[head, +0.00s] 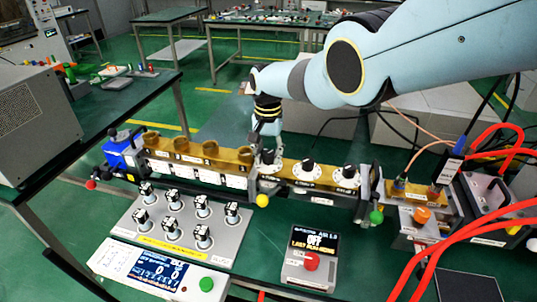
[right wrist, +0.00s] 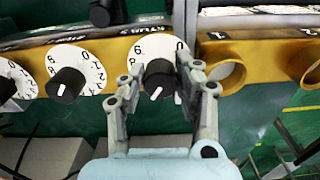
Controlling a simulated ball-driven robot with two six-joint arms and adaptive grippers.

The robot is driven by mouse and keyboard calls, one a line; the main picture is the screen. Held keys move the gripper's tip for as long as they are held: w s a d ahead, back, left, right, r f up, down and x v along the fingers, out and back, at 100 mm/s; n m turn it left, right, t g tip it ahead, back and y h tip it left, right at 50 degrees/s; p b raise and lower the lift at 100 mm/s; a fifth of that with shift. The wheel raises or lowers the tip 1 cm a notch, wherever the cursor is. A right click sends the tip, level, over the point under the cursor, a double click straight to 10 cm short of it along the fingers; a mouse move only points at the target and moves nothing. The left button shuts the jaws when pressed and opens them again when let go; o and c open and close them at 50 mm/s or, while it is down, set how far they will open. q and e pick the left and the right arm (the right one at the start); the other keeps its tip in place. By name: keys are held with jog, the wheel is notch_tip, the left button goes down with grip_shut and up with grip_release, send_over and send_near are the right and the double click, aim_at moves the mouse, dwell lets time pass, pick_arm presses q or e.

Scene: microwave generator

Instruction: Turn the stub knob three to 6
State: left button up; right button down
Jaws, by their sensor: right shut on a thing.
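Three black stub knobs on white numbered dials sit on a gold bar. My right gripper (right wrist: 161,80) is shut on the end knob (right wrist: 158,82), with one finger on each side of it. This is the leftmost knob (head: 267,157) in the head view, partly hidden under my gripper (head: 267,138). In the right wrist view its white pointer line points down and slightly left. On its dial, 6 and 0 show along the top; the fingers hide part of the rest. I cannot read its label clearly. The middle knob (head: 308,164) and far knob (head: 350,171) are free. My left gripper is not in view.
Open gold waveguide ports (head: 181,146) line the bar left of the knobs. In front stand a grey panel of small black-topped knobs (head: 202,236), a display box with a red button (head: 312,261) and a blue-screen meter (head: 158,271). Red cables (head: 470,233) curve at the right.

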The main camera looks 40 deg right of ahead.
aim_at(268, 154)
jog(key=shift+a+m, duration=0.1)
jog(key=shift+m, duration=1)
jog(key=c, duration=0.9)
grip_release()
jog(key=shift+c, duration=0.2)
jog(key=shift+w+r, duration=0.1)
jog(key=shift+r, duration=3.85)
